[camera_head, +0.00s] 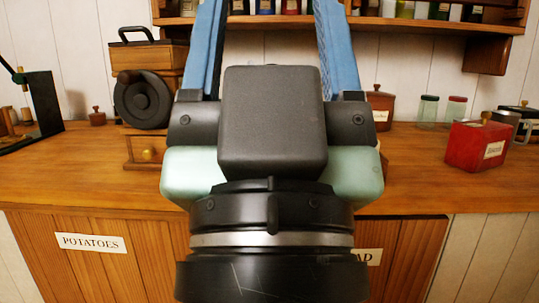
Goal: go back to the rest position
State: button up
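My gripper (270,40) fills the middle of the view, seen from behind. Its two blue fingers point up and away and stand wide apart. Their tips are cut off by the top edge. Wall and shelf show between them, and I see nothing held in the visible part. The gripper's dark body hides the middle of the wooden counter (440,185).
A coffee grinder (152,85) with a black wheel stands left of my gripper. A red tin (477,146), glass jars (428,109) and a metal mug (505,118) stand at right. A shelf (440,24) with jars runs above. The front right counter is clear.

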notch_tip(320, 180, up, 34)
jog(key=p, duration=3.1)
jog(key=shift+p, duration=0.35)
jog(key=shift+w+a+r, duration=0.1)
